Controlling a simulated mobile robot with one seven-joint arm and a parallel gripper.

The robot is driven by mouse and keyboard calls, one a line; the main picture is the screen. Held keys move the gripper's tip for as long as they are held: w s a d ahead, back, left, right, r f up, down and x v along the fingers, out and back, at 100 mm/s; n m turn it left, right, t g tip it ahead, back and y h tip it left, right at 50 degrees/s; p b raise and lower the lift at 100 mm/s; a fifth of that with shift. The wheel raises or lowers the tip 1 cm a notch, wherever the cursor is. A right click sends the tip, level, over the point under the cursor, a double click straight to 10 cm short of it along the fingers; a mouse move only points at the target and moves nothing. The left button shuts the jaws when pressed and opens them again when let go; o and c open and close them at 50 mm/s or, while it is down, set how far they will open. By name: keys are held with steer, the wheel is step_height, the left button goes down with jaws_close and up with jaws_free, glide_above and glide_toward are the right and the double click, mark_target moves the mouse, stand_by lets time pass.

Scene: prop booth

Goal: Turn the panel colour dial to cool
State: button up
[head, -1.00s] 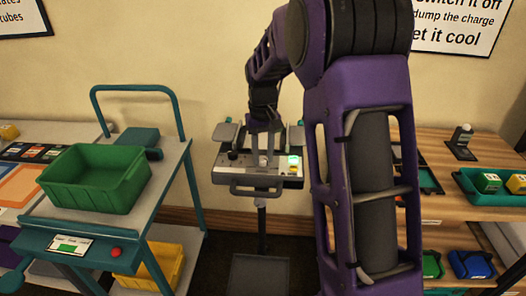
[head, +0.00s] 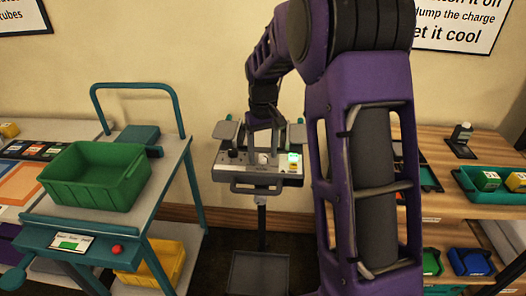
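The grey control panel (head: 240,178) stands on a post in the middle of the head view, with a handle bar along its front. It has a dark knob (head: 233,153) at its left and a pale knob (head: 262,158) near its middle. A lit green display (head: 294,157) is at its right, with a small yellow part below. I cannot tell from the picture which knob is the colour dial or where it points. My gripper (head: 264,148) is over the panel's middle, just behind the pale knob. Its fingers are small and unclear, and contact cannot be told.
A trolley (head: 190,160) with a green bin (head: 95,178) stands to the left. Wooden shelves (head: 450,206) with a teal tray (head: 468,190) stand to the right. My arm hides part of the space right of the panel. A flat grey plate (head: 258,272) is low below the panel.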

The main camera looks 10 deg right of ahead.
mark_target(263, 155)
steer(key=shift+r, duration=0.1)
step_height(263, 155, up, 17)
steer(key=p, duration=0.2)
stand_by(0.4)
steer(key=shift+r, duration=0.1)
